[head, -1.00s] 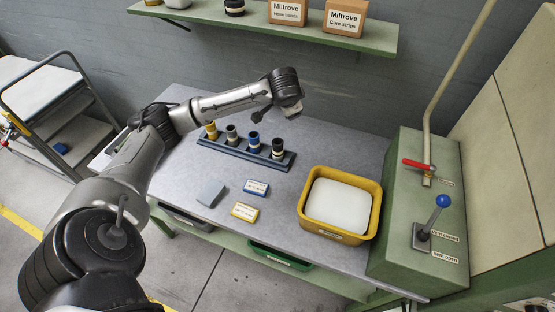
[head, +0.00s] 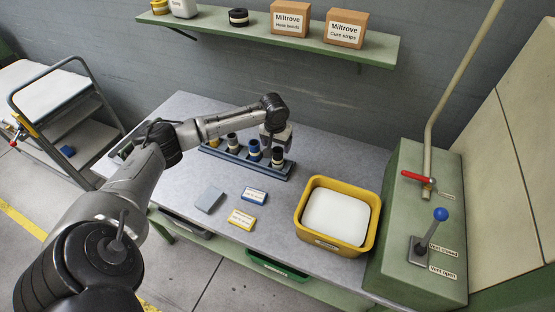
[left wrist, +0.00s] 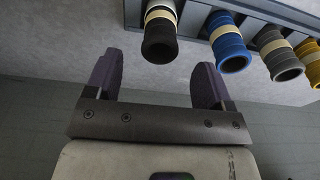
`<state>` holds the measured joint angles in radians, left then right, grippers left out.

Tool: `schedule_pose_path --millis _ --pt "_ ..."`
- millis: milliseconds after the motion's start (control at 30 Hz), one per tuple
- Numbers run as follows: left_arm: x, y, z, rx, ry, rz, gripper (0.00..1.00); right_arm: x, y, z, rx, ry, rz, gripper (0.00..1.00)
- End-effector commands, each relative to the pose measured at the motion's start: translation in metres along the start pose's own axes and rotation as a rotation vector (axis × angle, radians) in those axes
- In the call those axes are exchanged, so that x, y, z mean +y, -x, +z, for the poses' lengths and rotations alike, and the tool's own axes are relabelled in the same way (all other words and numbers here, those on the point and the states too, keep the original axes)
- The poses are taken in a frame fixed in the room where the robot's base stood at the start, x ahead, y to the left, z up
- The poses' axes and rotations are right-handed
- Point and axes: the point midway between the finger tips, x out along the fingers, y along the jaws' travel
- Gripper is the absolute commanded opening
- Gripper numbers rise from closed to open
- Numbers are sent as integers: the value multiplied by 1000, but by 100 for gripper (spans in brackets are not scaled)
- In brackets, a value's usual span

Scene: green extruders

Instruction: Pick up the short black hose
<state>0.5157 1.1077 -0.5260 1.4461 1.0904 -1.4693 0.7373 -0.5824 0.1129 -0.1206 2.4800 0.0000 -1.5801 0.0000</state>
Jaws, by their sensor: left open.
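The short black hose (head: 277,157) with a pale band stands upright at the right end of a dark blue rack (head: 227,157). It also shows in the left wrist view (left wrist: 160,42), beyond the fingertips and in line with the gap between them. My left gripper (head: 275,138) is open and empty, pointing down just above the black hose; its fingers show in the left wrist view (left wrist: 155,78). I see no contact with the hose. Beside it stand a blue hose (head: 254,149), a grey hose (head: 233,143) and a yellow hose, mostly hidden. My right gripper is not in view.
A yellow bin (head: 372,230) with a white block stands right of the rack. Blue (head: 254,196) and yellow (head: 241,219) labelled boxes and a grey pad (head: 209,199) lie in front. A green cabinet with levers stands right; a shelf (head: 385,51) hangs behind.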

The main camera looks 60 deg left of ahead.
Motion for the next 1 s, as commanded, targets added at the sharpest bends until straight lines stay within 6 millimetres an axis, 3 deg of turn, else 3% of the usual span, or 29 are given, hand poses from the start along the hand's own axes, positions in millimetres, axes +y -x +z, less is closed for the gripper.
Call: schedule_pose_path --millis 100,367,700,1000 --pt "0 -14 0 0 1 0 76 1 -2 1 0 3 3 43" --pt "0 -27 0 1 -2 0 76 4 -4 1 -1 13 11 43" --pt "-1 -67 -2 1 -2 0 76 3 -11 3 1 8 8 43" --pt "-1 -74 -2 2 -2 0 76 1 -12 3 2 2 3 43"
